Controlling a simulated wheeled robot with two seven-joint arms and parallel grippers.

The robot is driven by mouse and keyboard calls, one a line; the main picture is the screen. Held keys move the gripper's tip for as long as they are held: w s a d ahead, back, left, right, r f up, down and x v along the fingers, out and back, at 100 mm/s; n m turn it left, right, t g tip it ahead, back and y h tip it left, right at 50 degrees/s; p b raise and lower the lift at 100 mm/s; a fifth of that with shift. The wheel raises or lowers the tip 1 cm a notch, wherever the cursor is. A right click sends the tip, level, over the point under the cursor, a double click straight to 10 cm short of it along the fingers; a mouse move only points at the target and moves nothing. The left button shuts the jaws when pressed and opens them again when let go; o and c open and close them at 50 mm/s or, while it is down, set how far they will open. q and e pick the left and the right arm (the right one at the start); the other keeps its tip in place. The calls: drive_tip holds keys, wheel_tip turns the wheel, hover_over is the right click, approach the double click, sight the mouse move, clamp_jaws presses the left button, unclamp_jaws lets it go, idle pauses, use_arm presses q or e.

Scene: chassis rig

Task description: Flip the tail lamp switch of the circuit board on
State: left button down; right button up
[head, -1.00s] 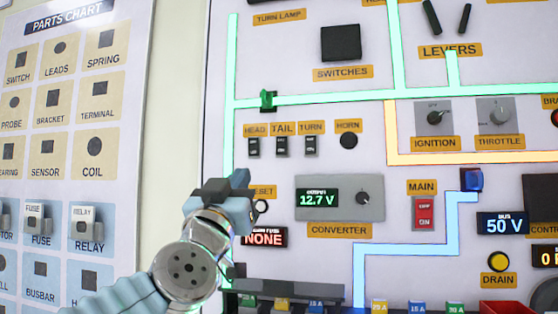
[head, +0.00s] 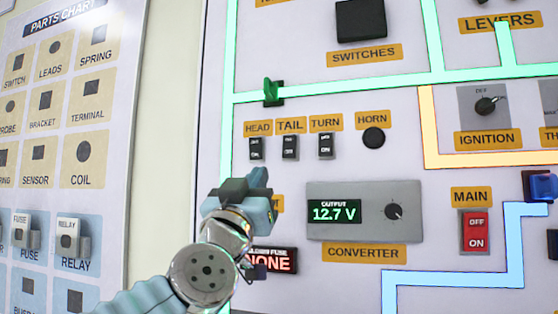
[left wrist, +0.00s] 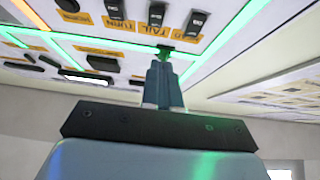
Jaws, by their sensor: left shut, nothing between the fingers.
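The tail switch (head: 290,147) is a small black rocker under the orange TAIL label (head: 291,125), between the head switch (head: 256,149) and the turn switch (head: 326,145). It also shows in the left wrist view (left wrist: 157,14), seen from a steep angle. Its on or off position is too small to tell. My left gripper (head: 262,176) is shut and empty, below the head and tail switches and apart from them in the picture. In the left wrist view, its closed blue fingers (left wrist: 161,69) point toward the board. My right gripper is not in view.
A green clip (head: 272,92) sticks out above the switches. The converter panel (head: 362,193) and the red main switch (head: 475,232) are to the right. My gripper partly covers the reset label. A parts chart (head: 60,130) hangs on the left wall.

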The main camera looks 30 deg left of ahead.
use_arm(q)
drive_tip(key=p, duration=0.4)
approach(283, 150)
wheel_tip(283, 150, up, 4)
drive_tip(key=w, duration=0.2)
drive_tip(key=w+a+b, duration=0.1)
drive_tip(key=w, duration=0.1)
drive_tip(key=shift+f, duration=0.4)
drive_tip(key=shift+w, duration=0.35)
